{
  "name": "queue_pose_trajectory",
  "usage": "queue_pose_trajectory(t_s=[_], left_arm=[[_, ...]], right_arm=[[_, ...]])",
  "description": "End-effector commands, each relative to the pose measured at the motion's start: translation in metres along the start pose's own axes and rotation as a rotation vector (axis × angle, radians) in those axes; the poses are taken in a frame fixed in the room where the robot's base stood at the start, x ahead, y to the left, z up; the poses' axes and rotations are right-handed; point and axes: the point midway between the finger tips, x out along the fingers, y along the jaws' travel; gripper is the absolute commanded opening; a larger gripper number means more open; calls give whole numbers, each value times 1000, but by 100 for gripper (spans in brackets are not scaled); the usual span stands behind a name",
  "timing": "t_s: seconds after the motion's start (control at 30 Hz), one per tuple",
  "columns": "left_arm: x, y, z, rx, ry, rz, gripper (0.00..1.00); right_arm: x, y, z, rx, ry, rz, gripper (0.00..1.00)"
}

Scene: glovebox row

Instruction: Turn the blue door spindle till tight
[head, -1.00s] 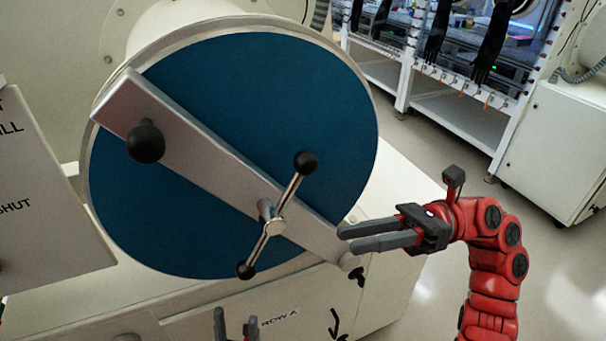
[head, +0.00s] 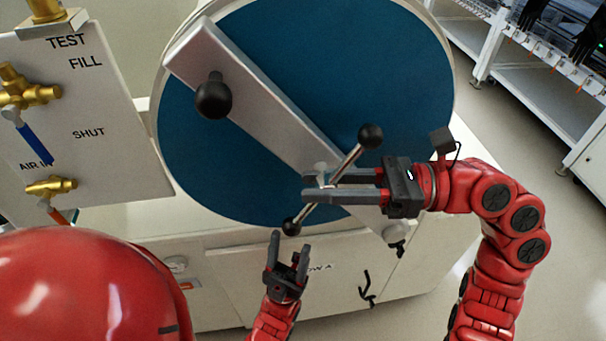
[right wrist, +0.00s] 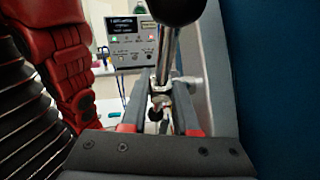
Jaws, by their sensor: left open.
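The blue door (head: 290,75) is a round disc with a grey bar (head: 250,100) lying slantwise across it. The spindle's chrome cross-handle (head: 345,165) has black ball ends, upper right (head: 370,136) and lower left (head: 291,226). My right gripper (head: 306,187) reaches in from the right, its fingers open and apart at the spindle hub. In the right wrist view the hub and handle (right wrist: 160,85) show between the two fingers, contact unclear. My left gripper (head: 289,243) is open and empty, below the lower ball. The fingers partly hide the hub.
A black knob (head: 213,95) stands out from the bar's upper left. A white panel (head: 95,130) with brass valves is at left. A small clamp (head: 396,232) sits at the bar's lower end. Open floor lies at right.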

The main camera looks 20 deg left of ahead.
Motion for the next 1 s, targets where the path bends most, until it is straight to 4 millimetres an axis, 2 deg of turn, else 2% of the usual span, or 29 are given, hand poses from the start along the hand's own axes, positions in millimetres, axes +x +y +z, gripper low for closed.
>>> queue_pose_trajectory(t_s=[0.1,0.2,0.53,0.57,0.7,1.0], left_arm=[[5,0,-1,0,0,0,57],[6,0,-1,0,0,0,57],[6,0,-1,0,0,0,57],[6,0,-1,0,0,0,57],[6,0,-1,0,0,0,57],[6,0,-1,0,0,0,57]], right_arm=[[17,1,1,-2,3,3,28],[25,1,0,-2,2,2,28],[29,0,0,-1,1,-1,28],[29,0,0,-1,1,0,25],[28,0,0,-1,1,-1,0],[28,0,0,0,0,-1,0]])
